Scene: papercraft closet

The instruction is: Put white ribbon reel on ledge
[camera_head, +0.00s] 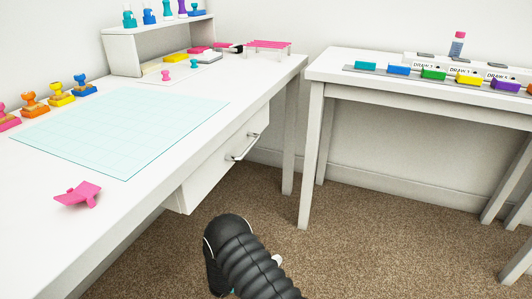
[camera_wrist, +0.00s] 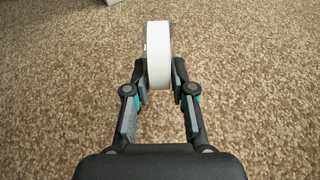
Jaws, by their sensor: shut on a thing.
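The white ribbon reel (camera_wrist: 158,45) is upright and edge-on between the two fingers of my gripper (camera_wrist: 159,78) in the wrist view. The fingers are shut on its sides, and it is held over brown carpet. In the head view my black arm is at the bottom middle, low in front of the desk; it hides the gripper. A small white bit at its right side may be the reel. A raised shelf (camera_head: 150,38) stands at the back of the left desk, and a low white unit (camera_head: 428,58) on the right table. I cannot tell which is the ledge.
The left desk (camera_head: 120,205) has a cyan mat (camera_head: 125,130), a pink folded piece (camera_head: 78,194), several stamps and a drawer with a handle (camera_head: 247,147). The right table (camera_head: 335,66) carries coloured blocks along a grey strip and a pink-capped bottle (camera_head: 457,45). Carpet lies between.

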